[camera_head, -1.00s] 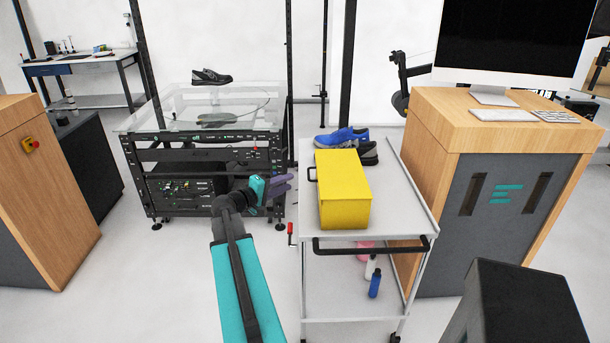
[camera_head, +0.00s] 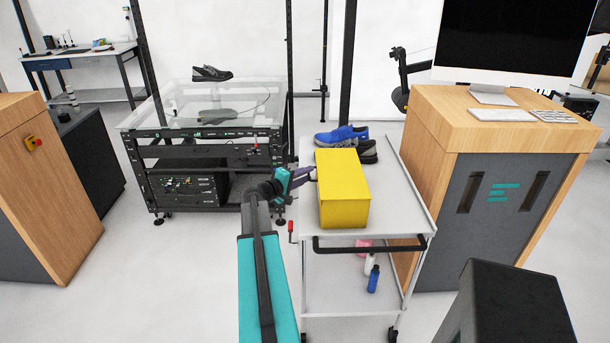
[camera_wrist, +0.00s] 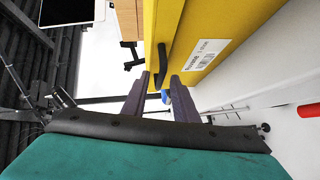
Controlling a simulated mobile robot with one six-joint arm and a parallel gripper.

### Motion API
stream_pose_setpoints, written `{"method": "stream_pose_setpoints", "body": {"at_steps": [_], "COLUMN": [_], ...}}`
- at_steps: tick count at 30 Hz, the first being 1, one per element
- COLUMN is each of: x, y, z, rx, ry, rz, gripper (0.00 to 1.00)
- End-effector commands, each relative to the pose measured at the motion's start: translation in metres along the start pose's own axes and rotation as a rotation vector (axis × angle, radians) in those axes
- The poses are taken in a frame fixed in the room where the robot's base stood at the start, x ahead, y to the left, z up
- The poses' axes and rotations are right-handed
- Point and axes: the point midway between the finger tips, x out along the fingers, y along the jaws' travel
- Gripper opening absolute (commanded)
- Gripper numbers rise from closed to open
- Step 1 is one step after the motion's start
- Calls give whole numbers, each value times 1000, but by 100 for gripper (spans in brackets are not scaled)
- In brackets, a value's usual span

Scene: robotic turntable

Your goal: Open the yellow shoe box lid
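The yellow shoe box (camera_head: 342,190) stands shut on the top of a white cart. In the wrist view its yellow side (camera_wrist: 195,45) fills the upper middle, with a white label on it. A black handle (camera_wrist: 160,62) sticks out from that side. My gripper (camera_head: 312,173) is at the left side of the box, near its upper edge. In the wrist view the two fingers of my gripper (camera_wrist: 160,80) are apart, with the handle's end in or just beyond the gap. I cannot tell whether they touch it. The handle is mostly hidden by the gripper in the head view.
The cart (camera_head: 398,218) has a black push bar and bottles on its lower shelf. A blue shoe (camera_head: 340,136) and a dark shoe (camera_head: 367,152) lie behind the box. A glass-topped turntable rack (camera_head: 205,110) stands left, a wooden cabinet (camera_head: 500,115) right.

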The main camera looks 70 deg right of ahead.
Motion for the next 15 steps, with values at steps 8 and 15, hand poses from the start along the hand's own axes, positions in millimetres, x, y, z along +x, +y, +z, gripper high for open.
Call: {"method": "stream_pose_setpoints", "body": {"at_steps": [8, 15], "x": [0, 0], "y": [0, 0], "z": [0, 0], "rx": [0, 0], "ry": [0, 0], "rz": [0, 0], "gripper": [21, 0]}}
